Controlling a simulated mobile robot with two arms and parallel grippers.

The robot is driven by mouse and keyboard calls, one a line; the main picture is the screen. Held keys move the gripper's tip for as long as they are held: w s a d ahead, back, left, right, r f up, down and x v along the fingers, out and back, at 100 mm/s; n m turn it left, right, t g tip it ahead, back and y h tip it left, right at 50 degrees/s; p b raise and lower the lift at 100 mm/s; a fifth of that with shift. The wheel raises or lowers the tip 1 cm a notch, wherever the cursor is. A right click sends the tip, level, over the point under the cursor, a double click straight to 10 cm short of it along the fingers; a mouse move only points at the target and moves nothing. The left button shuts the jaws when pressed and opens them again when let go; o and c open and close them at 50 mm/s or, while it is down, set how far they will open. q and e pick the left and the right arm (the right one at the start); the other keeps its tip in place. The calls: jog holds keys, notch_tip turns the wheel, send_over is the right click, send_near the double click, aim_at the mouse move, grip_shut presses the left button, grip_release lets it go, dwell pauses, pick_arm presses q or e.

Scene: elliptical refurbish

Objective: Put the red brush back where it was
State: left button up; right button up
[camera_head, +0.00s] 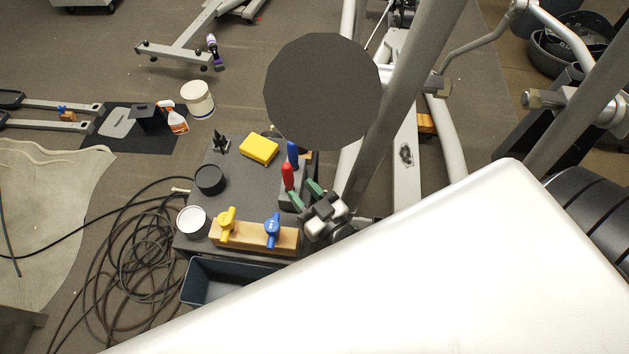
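The red brush (287,174) shows as a red handle standing about upright at a grey block-like holder (290,199) on the dark work surface (238,178). A blue handle (293,154) stands just behind it. The brush's lower end is hidden, so I cannot tell how it sits in the holder. My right gripper (306,194) is just to the right and in front of the red handle. Its two green fingertips are spread apart, with nothing visibly held between them. I cannot tell whether a finger touches the holder. My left gripper is not in view.
A wooden block with yellow and blue valves (254,236), a yellow sponge-like block (259,149), a black cup (210,179) and a white-topped can (192,220) share the surface. A dark bin (205,281) stands in front. Grey machine posts (389,110) rise close to the right.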

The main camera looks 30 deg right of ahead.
jog(key=shift+b+v, duration=0.3)
jog(key=shift+v, duration=1.75)
jog(key=s+d+r+g+h, duration=0.3)
jog(key=s+d+g, duration=0.2)
jog(key=s+g, duration=0.75)
notch_tip(320, 180, down, 24)
jog(key=w+g, duration=0.2)
jog(key=g, duration=0.1)
jog(key=s+d+f+g+b, duration=0.1)
jog(key=s+d+f, duration=0.1)
jog(key=s+f, duration=1.3)
notch_tip(320, 180, down, 4)
jog(key=shift+s+d+f+g+h, duration=0.1)
jog(key=shift+s+d+g+h, duration=0.2)
jog(key=shift+s+d+g, duration=0.1)
